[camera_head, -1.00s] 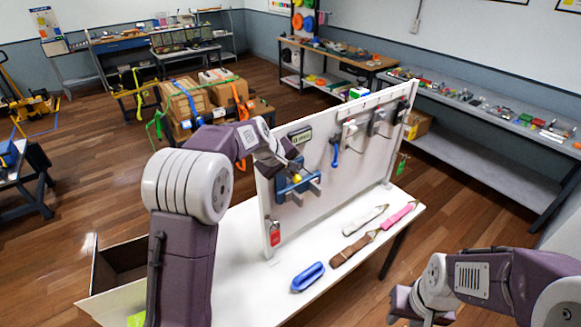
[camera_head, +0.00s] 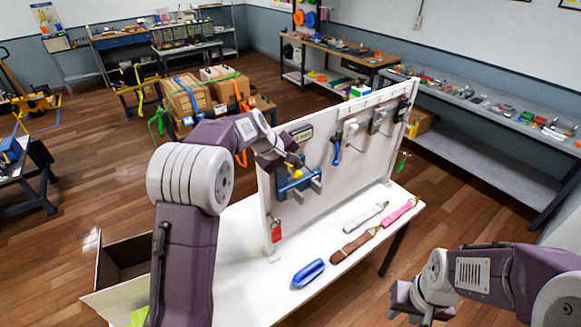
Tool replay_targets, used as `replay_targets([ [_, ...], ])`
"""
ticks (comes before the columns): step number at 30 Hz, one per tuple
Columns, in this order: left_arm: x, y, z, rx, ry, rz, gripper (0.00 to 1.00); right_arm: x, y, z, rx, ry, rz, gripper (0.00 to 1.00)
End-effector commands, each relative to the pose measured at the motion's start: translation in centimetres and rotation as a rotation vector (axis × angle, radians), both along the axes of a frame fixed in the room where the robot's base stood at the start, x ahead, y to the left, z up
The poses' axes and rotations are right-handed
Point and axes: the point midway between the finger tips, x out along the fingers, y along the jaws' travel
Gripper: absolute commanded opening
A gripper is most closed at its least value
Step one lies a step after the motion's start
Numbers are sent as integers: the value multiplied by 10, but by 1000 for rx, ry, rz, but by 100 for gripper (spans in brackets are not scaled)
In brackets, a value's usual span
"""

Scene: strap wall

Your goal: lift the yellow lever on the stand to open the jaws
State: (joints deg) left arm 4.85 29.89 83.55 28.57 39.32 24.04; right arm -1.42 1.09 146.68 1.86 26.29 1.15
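A blue clamp-like stand (camera_head: 297,186) with grey jaw blocks is mounted on the left part of the upright white board. Its yellow lever (camera_head: 297,174) shows as a small yellow patch at the top of the stand, just below my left gripper (camera_head: 290,166). My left gripper is at the lever and partly covers it. Whether its fingers touch or hold the lever is too small to tell. My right gripper (camera_head: 408,303) hangs at the lower right, away from the board, with its fingers partly out of clear sight.
Further right on the board hang a blue-handled tool (camera_head: 336,150) and grey buckle fittings. A red padlock tag (camera_head: 276,232) hangs at its left edge. On the white table (camera_head: 240,290) lie a blue piece (camera_head: 308,273) and brown, white and pink straps. An open box (camera_head: 124,258) stands at the left.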

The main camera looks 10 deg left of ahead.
Motion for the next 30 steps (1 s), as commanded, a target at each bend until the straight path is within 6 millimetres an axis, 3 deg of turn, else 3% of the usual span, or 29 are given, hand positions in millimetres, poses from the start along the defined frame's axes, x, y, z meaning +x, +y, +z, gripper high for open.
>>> replay_targets([
  [9,-3,2,3,1,1,-1,33,0,0,-5,0,0,0,36],
  [21,-43,21,66,2,-2,-1,33,0,0,-31,0,0,0,36],
  [30,-47,23,74,2,3,-1,33,0,0,-31,0,0,0,36],
])
